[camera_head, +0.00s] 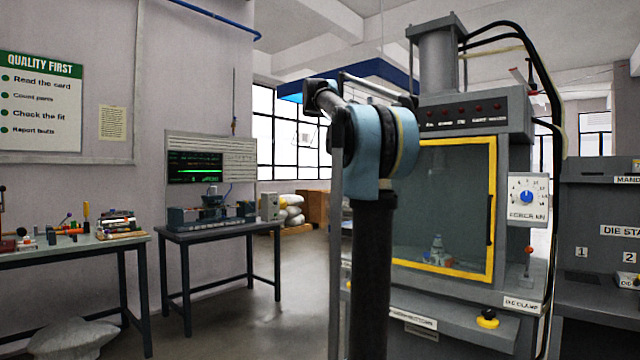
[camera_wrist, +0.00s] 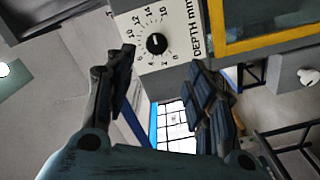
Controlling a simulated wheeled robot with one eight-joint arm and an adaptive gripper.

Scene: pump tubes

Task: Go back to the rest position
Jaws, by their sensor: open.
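My gripper (camera_wrist: 163,65) is open and empty in the wrist view, with its two dark fingers spread apart. Between and beyond the fingers are a white dial plate marked "DEPTH mm" (camera_wrist: 178,20) with a black knob (camera_wrist: 157,43), and a bright window (camera_wrist: 178,125). In the head view my arm rises in front of the press and bends at blue joints near the top; I cannot make out the gripper's fingers there.
The grey press (camera_head: 518,160) with a yellow-framed door (camera_head: 493,215) stands close behind my arm. A die station (camera_head: 600,240) is at the right. A tool table (camera_head: 75,245) and a bench (camera_head: 215,232) stand at the left. The floor between bench and press looks clear.

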